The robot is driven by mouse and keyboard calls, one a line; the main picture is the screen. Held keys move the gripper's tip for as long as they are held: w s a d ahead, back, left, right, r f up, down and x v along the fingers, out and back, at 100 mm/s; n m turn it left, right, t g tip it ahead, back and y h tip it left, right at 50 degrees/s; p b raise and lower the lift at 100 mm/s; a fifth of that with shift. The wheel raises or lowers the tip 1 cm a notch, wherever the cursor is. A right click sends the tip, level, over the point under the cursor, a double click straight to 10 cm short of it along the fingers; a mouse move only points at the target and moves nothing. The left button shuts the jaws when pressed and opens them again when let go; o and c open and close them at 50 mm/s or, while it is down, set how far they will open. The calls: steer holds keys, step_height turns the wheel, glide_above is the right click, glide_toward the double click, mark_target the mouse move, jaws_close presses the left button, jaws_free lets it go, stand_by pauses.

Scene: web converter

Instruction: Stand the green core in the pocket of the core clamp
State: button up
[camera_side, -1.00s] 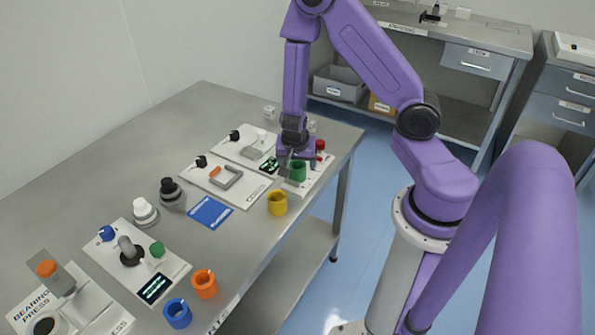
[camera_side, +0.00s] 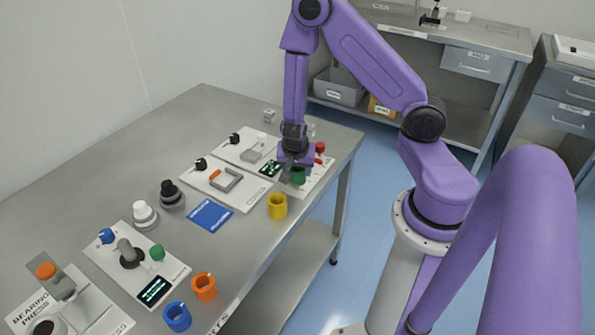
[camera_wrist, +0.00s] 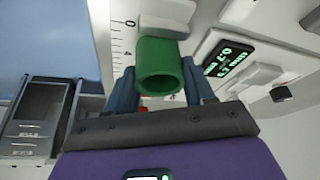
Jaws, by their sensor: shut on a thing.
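The green core (camera_side: 299,177) is a short hollow tube, partly hidden behind my gripper in the side view. My gripper (camera_side: 293,174) is shut on it, near the right end of the white panel with the dark display. In the wrist view the core (camera_wrist: 160,70) shows between my two fingers (camera_wrist: 163,88), its round opening facing the camera. A pale rounded part (camera_wrist: 163,28) lies just beyond the core; I cannot tell whether they touch. No readable label identifies the core clamp. A U-shaped grey fixture (camera_side: 229,182) stands on the neighbouring panel.
A red knob (camera_side: 320,148) and a dark display (camera_side: 270,168) are close to my gripper. A yellow core (camera_side: 277,206) stands in front, near the table edge. Orange (camera_side: 204,287) and blue (camera_side: 177,316) cores stand farther left. A blue mat (camera_side: 210,214) lies mid-table.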

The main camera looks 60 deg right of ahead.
steer(key=shift+r, duration=0.2)
steer(key=shift+r, duration=4.65)
steer(key=w+a+r+n+t+y, duration=0.1)
steer(key=w+a+r+n, duration=0.1)
steer(key=a+n, duration=0.3)
steer(key=w+a+r+n+t+y, duration=0.1)
steer(key=w+a+r+n, duration=0.15)
steer(key=a, duration=0.35)
steer(key=shift+n, duration=0.55)
steer(key=w+f, duration=0.3)
steer(key=w, duration=0.1)
steer(key=w+f, duration=0.7)
steer(key=w, duration=0.2)
steer(key=shift+a+f, duration=0.1)
steer(key=shift+f, duration=0.1)
steer(key=shift+w+f, duration=0.25)
steer(key=shift+f, duration=1.5)
steer(key=shift+f, duration=0.1)
